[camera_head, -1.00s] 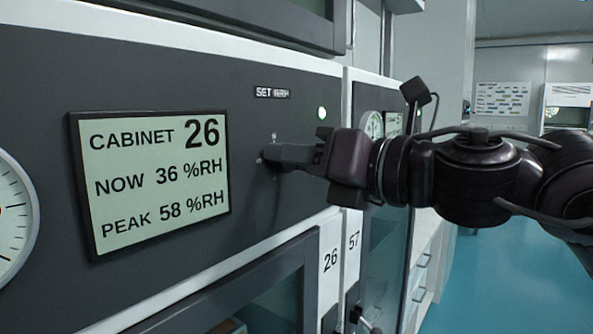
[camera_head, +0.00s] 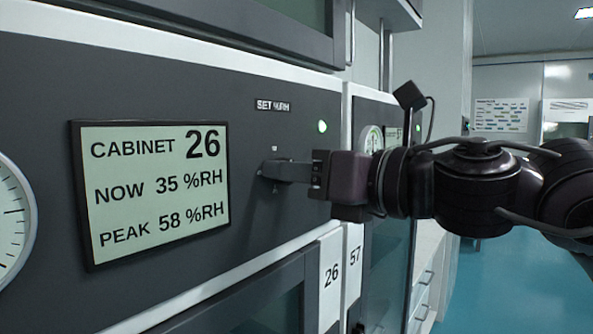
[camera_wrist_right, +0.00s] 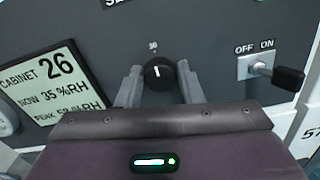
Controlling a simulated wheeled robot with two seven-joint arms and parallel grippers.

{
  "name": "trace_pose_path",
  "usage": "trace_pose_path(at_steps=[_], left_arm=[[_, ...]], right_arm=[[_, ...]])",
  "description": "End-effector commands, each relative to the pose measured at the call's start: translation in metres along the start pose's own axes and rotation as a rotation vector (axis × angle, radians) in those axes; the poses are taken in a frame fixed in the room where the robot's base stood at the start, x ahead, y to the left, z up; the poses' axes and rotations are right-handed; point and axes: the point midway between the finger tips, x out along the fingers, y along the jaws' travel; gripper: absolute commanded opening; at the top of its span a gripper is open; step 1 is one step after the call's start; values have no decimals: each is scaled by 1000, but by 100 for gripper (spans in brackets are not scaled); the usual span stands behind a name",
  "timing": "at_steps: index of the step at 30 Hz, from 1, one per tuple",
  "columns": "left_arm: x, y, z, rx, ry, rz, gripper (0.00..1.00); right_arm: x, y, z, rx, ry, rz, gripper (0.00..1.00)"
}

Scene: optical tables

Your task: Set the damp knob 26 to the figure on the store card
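The damp knob (camera_wrist_right: 158,74) is a round black knob with a white pointer line. The pointer stands almost straight up, under a small mark that looks like 30. My right gripper (camera_wrist_right: 159,82) has one finger on each side of the knob, with small gaps showing, so it looks open around it. In the head view my right gripper (camera_head: 268,171) reaches the panel from the right and hides the knob. The cabinet 26 display (camera_head: 155,190) reads NOW 35 %RH and PEAK 58 %RH. I cannot identify the store card. My left gripper is out of view.
An OFF/ON switch with a black lever (camera_wrist_right: 275,72) sits right of the knob. A green light (camera_head: 322,127) is on the panel, near the SET %RH label (camera_head: 273,105). A white dial (camera_head: 12,222) is at the left edge. A distant notice board (camera_head: 501,115) is unreadable.

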Motion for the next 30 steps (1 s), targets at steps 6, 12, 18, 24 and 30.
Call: trace_pose_path(at_steps=[6, 12, 18, 24, 30], left_arm=[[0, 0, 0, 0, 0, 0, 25], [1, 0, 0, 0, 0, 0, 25], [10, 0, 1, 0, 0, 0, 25], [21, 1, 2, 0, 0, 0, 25], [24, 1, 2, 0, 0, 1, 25]], right_arm=[[0, 0, 0, 1, -1, 0, 52], [-1, 0, 0, 2, -3, 0, 52], [-24, -1, -2, -1, -5, -2, 52], [-58, -2, -2, 0, -4, -3, 52], [-76, 0, -1, 1, -2, 0, 52]])
